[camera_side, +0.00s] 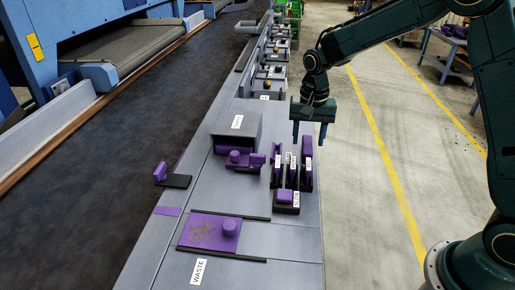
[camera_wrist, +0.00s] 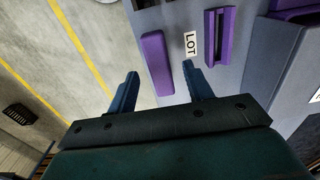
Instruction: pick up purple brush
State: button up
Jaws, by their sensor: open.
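Several upright purple pieces (camera_side: 307,170) stand side by side with white label tags at the right edge of the grey bench. I cannot tell for certain which one is the purple brush. My gripper (camera_side: 309,132) hangs above and behind them, open and empty, its fingers pointing down. In the wrist view, a long purple block (camera_wrist: 157,63) shows between my open fingers (camera_wrist: 160,78), apart from them. A tag reading LOT (camera_wrist: 190,43) and a slotted purple piece (camera_wrist: 218,38) are to its right.
A grey box (camera_side: 236,128) with a purple knobbed piece (camera_side: 237,158) before it stands left of the pieces. A purple plate with a knob (camera_side: 210,232) lies nearer, by the WASTE label. A dark conveyor belt (camera_side: 90,160) runs left; open floor lies right.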

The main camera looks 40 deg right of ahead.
aim_at(308, 143)
jog(key=shift+f, duration=1.45)
jog(key=shift+f, duration=0.25)
jog(key=shift+c, duration=0.4)
jog(key=c, duration=1)
